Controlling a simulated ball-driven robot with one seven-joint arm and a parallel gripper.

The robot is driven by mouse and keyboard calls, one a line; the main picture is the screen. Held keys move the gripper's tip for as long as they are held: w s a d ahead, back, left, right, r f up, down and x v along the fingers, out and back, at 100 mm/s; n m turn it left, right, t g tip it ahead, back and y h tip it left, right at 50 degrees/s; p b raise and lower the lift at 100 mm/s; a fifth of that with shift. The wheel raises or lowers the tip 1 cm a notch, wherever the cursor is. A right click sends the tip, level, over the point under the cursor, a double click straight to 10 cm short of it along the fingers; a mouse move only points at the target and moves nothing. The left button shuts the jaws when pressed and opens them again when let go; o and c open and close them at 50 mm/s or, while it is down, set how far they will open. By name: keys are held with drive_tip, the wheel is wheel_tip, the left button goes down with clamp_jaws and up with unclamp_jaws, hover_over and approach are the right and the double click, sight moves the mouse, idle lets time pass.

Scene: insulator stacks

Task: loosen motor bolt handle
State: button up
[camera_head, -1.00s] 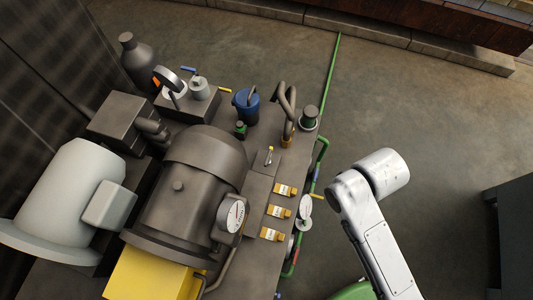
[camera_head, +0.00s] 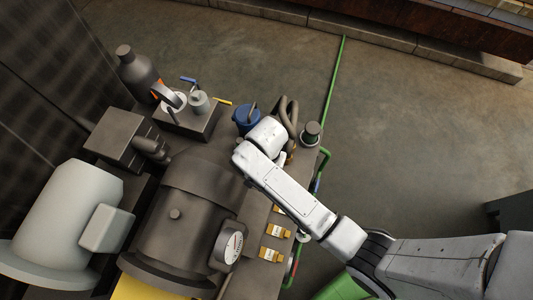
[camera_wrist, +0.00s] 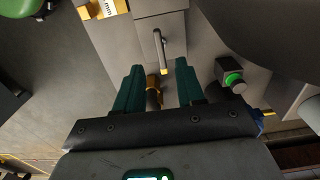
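In the wrist view, a small metal lever handle (camera_wrist: 161,48) with a yellow tip stands on a grey block (camera_wrist: 145,22). I cannot tell for certain that it is the motor bolt handle. My gripper (camera_wrist: 158,82) has two dark green fingers spread wide apart, with nothing held between them. The handle is just beyond the fingertips, roughly in line with the gap. In the head view my white arm covers the handle and my gripper. The light grey motor (camera_head: 70,215) stands at the left.
A dark pipe with a yellow ring (camera_wrist: 153,95) shows between the fingers. A green button (camera_wrist: 232,80) is right of them. A large dark tank (camera_head: 190,215) with a gauge (camera_head: 233,245) and yellow tags (camera_head: 272,255) are near my arm. Open floor (camera_head: 430,130) lies to the right.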

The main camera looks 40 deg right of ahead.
wheel_tip(320, 180, down, 8)
drive_tip(key=shift+r+b, duration=0.15)
drive_tip(key=shift+b, duration=0.2)
clamp_jaws()
idle(0.4)
